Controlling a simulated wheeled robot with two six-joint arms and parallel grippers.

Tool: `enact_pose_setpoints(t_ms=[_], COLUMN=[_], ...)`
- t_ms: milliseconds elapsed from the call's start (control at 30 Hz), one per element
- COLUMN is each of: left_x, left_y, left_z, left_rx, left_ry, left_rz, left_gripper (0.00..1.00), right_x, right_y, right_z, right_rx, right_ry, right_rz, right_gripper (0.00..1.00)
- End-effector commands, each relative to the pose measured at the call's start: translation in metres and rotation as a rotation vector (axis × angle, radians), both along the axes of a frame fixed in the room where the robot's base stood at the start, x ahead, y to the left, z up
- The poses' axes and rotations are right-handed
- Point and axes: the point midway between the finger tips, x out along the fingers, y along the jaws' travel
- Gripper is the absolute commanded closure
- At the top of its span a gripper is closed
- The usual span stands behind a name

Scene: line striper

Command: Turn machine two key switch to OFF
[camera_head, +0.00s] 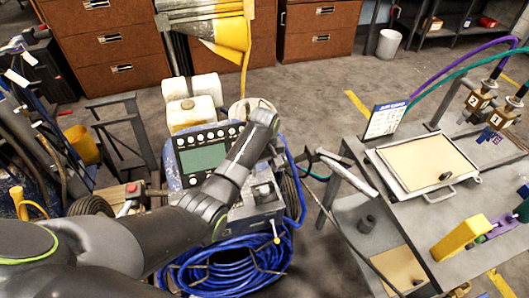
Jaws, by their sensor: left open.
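A line striper machine (180,160) with a blue body stands in the middle of the view. Its control panel has a greenish display (203,158) and several round buttons. A grey box (262,196) with a small dark part on top sits to the right of the panel, with a small yellow-tipped lever (276,238) below it. I cannot tell which part is the key switch or read its position. My left arm reaches across the panel from the lower left. My left gripper (275,122) is at its far end, beyond the panel; it is open, its fingers barely showing. My right gripper is out of view.
Coiled blue hose (225,272) hangs at the machine's front. A grey metal table (420,225) on the right holds a framed tray (424,160), a small sign (385,120) and a yellow block (459,239). Brown cabinets (115,40) stand behind.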

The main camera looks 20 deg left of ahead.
Motion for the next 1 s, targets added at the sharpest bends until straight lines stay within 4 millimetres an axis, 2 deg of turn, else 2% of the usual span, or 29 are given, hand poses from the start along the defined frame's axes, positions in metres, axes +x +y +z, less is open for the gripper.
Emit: enact_pose_setpoints(t_ms=[200,400,1000], left_x=[0.001,0.000,-0.001], left_y=[0.000,0.001,0.001], left_z=[0.043,0.064,0.067], left_rx=[0.000,0.001,0.001], left_ry=[-0.005,-0.001,-0.001], left_rz=[-0.001,0.000,-0.001], left_gripper=[0.48,0.48,0.48], right_x=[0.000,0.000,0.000], right_y=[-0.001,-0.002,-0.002], right_z=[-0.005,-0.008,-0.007], right_rx=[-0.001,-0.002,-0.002], right_ry=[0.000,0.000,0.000], right_rz=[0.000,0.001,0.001], right_gripper=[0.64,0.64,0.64])
